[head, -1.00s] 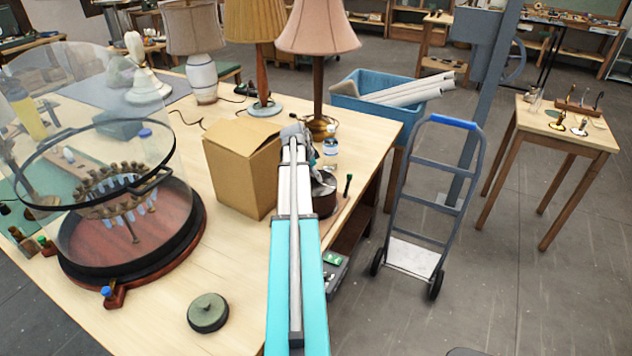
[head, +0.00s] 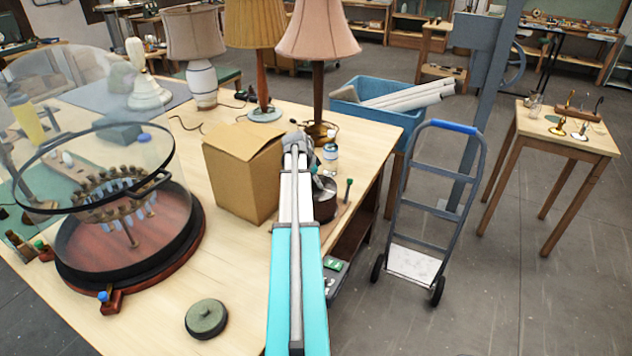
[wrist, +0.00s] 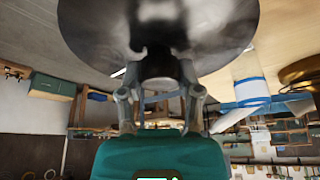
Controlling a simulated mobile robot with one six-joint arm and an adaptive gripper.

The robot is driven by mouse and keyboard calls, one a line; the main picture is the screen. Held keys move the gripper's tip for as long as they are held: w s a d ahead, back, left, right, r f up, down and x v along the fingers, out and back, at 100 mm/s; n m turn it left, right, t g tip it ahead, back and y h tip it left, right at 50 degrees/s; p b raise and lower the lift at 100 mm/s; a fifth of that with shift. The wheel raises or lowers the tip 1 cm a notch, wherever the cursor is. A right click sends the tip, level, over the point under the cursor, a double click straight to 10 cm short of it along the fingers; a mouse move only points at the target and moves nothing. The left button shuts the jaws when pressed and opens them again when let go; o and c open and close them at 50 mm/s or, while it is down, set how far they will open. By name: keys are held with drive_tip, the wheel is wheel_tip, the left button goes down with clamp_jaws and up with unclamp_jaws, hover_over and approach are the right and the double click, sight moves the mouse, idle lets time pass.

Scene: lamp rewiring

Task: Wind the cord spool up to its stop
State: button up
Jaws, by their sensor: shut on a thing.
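The cord spool (head: 326,210) is a dark round drum near the right edge of the workbench, partly hidden behind my arm. A slim green-topped post (head: 348,189) stands beside it. My gripper (head: 308,150) is above and just behind the spool in the head view, partly hidden by my own arm. In the wrist view, my gripper (wrist: 162,92) is shut on a short dark knob (wrist: 160,72), which looks like the spool's handle. A broad, dark, shiny disc (wrist: 105,22) lies right beyond the fingers. How far the spool is wound cannot be told.
A cardboard box (head: 240,172) stands close left of my arm. A bottle (head: 330,158) and a pink-shaded lamp (head: 317,35) are behind the spool. A glass dome (head: 160,165) is at left, a round green lid (head: 206,318) in front. A hand truck (head: 440,215) stands right of the bench.

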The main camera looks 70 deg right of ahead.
clamp_jaws()
drive_tip(key=shift+m, duration=0.4)
drive_tip(key=shift+m+g+y, duration=0.5)
drive_tip(key=shift+m, duration=0.7)
drive_tip(key=shift+m+g+y, duration=0.3)
drive_tip(key=shift+m+y, duration=0.2)
drive_tip(key=shift+m, duration=1)
drive_tip(key=o, duration=0.9)
unclamp_jaws()
